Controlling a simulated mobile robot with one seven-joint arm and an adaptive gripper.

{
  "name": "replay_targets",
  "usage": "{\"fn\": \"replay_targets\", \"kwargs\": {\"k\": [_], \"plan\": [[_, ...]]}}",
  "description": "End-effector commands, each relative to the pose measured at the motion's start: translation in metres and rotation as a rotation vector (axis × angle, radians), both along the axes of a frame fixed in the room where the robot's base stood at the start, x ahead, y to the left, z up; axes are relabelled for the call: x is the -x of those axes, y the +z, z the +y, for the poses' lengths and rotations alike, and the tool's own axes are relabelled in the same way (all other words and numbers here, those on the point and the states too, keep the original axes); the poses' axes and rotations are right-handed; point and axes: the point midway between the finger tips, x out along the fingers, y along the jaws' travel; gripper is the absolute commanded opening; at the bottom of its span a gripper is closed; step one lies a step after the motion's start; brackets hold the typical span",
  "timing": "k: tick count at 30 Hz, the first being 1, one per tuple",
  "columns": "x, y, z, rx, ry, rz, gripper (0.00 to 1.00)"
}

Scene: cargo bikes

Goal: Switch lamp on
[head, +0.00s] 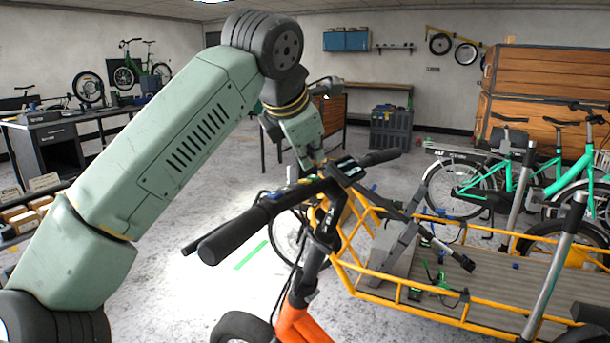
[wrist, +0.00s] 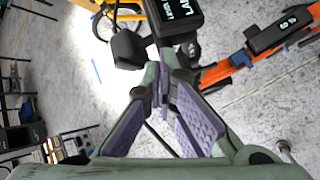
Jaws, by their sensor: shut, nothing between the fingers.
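An orange cargo bike has a black handlebar (head: 285,192) in the middle of the head view. A small dark display (head: 347,168) sits at the bar's centre. In the wrist view the display (wrist: 180,18) shows pale lettering that starts with "LA", cut by the top edge. A black blocky part (wrist: 128,48) is beside it; I cannot tell whether it is the lamp. My gripper (head: 311,168) is over the handlebar, left of the display. In the wrist view my gripper (wrist: 160,88) is shut and empty, its tips close below these parts. I cannot tell whether they touch.
A yellow-railed cargo bed (head: 490,275) extends right of the handlebar. Green bikes (head: 520,180) stand at the right. A workbench (head: 50,145) is at the left. A bright patch lights the floor (head: 235,225) left of the bike, where the floor is mostly clear.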

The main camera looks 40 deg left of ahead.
Motion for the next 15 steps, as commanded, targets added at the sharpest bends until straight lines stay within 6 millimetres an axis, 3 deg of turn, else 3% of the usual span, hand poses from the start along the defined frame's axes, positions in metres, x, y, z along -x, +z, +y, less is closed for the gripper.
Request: {"fn": "replay_targets", "kwargs": {"k": [3, 15], "plan": [[-0.001, 0.018, 0.000, -0.001, 0.000, -0.001, 0.00], [-0.003, 0.053, 0.000, -0.001, -0.001, 0.000, 0.00]]}}
